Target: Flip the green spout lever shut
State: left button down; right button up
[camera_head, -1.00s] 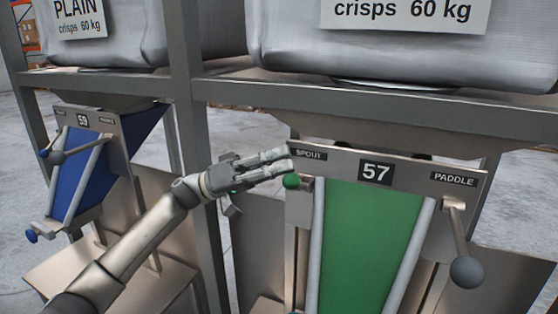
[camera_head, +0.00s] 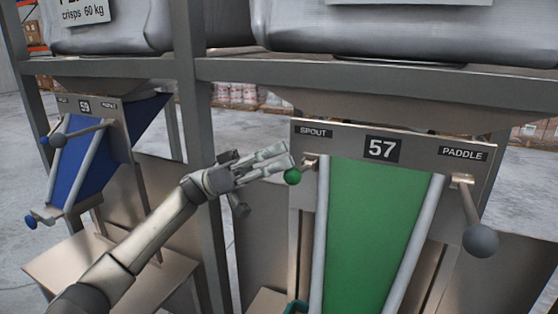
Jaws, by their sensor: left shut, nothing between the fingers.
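The green spout lever's ball knob (camera_head: 292,176) sticks out left of its pivot, slightly below it, under the SPOUT label on weigher 57's plate (camera_head: 340,147). The short arm between ball and pivot is partly hidden. My left gripper (camera_head: 287,156) comes in from the left, fingers shut and empty, with its tips just above the green ball. They look very close to it, but I cannot tell whether they touch. My right gripper is not in view.
The grey paddle lever (camera_head: 480,240) hangs down at the right of plate 57. A green chute (camera_head: 371,235) slopes down between pale rails. A frame post (camera_head: 190,150) stands behind my left arm.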

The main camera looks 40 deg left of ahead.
pick_arm(q)
notch_tip(320, 180, down, 8)
jog(key=m+g+b, duration=0.7)
jog(key=m+g, duration=0.1)
jog(key=m, duration=0.4)
jog(key=shift+s+m+h+b, duration=0.3)
jog(key=shift+f, duration=0.2)
jog(key=shift+d+r, duration=0.1)
